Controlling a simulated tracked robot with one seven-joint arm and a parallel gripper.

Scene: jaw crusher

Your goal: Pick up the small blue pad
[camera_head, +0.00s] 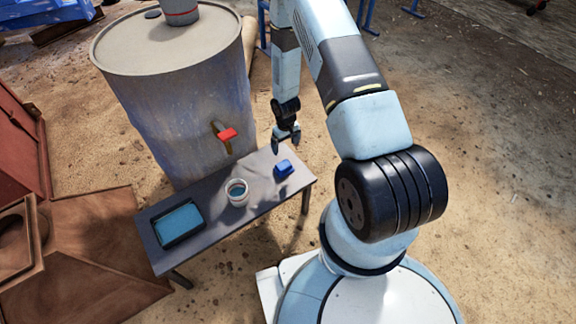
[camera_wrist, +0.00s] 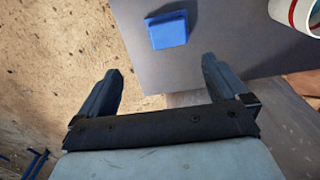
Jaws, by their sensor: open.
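The small blue pad (camera_head: 284,168) lies on the grey bench (camera_head: 225,218) near its right end. In the wrist view the pad (camera_wrist: 168,32) sits ahead of the fingertips, close to the bench edge, with nothing touching it. My gripper (camera_head: 287,141) is above and behind the bench's right end, beside the pad and apart from it. In the wrist view my gripper (camera_wrist: 163,75) has its two fingers spread wide, with nothing between them.
A white cup (camera_head: 237,192) stands mid-bench, left of the pad. A dark tray (camera_head: 179,221) with a blue inside lies at the bench's left end. A large drum (camera_head: 180,95) with a red-handled tap (camera_head: 227,135) rises behind the bench. Brown plates (camera_head: 90,260) lie at left.

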